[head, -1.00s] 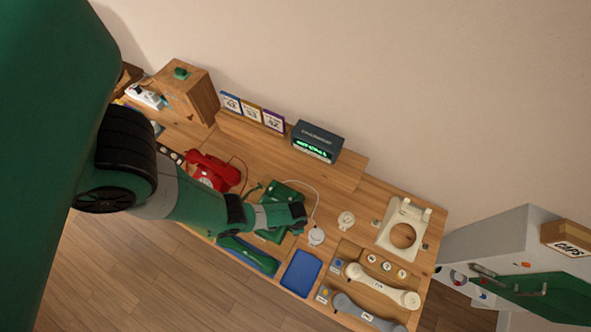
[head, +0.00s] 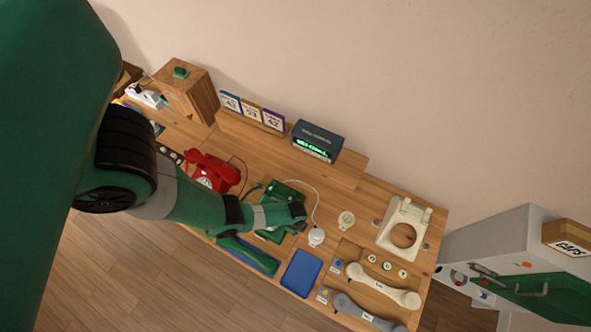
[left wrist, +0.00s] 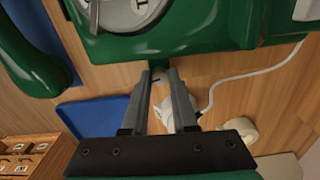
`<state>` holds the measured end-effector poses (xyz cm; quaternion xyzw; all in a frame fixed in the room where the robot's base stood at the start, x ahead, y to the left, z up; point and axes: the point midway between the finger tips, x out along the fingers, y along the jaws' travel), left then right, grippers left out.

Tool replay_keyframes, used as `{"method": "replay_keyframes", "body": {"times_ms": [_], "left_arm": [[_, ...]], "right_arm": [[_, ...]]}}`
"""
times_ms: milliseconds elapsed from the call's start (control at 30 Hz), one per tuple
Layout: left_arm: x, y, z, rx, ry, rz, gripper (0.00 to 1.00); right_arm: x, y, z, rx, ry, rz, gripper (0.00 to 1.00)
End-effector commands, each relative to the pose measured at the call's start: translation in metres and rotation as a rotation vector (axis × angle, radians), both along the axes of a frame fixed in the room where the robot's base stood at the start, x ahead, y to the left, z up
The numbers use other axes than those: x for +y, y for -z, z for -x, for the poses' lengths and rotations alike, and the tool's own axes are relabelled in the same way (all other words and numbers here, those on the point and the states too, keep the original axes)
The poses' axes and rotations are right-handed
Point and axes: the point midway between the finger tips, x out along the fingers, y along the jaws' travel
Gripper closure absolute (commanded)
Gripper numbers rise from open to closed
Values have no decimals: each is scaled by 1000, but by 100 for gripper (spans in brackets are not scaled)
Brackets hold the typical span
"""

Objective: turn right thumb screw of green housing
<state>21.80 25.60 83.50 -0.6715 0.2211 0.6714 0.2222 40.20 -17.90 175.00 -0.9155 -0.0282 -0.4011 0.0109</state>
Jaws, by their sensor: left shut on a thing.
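The green housing (head: 285,190) lies on the wooden bench, partly hidden under my left arm in the head view. In the left wrist view the green housing (left wrist: 185,35) fills the top, with a pale round dial (left wrist: 120,12) in it. A small thumb screw (left wrist: 158,75) sits at its near edge, mostly hidden between the fingertips. My left gripper (left wrist: 159,77) is shut on this thumb screw, its fingers pointing at the housing's side. In the head view the left gripper (head: 300,227) is mostly covered by its own wrist. My right gripper is not in view.
A white corded round part (head: 317,237) lies close beside the gripper; its cord (left wrist: 250,75) runs along the housing. A blue tray (head: 301,273) and a green handset (head: 248,255) lie near the front edge. A red phone (head: 212,170) stands left, a cream housing (head: 405,225) right.

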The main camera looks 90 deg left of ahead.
Motion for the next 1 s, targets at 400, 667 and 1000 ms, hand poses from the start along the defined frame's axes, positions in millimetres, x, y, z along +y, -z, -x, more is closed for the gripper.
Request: {"method": "replay_keyframes", "body": {"times_ms": [400,667,1000], "left_arm": [[0,0,0,0,128,0,100],[0,0,0,0,134,0,100],[0,0,0,0,133,0,43]], "right_arm": [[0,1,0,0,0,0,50],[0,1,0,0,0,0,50],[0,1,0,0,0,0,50]]}}
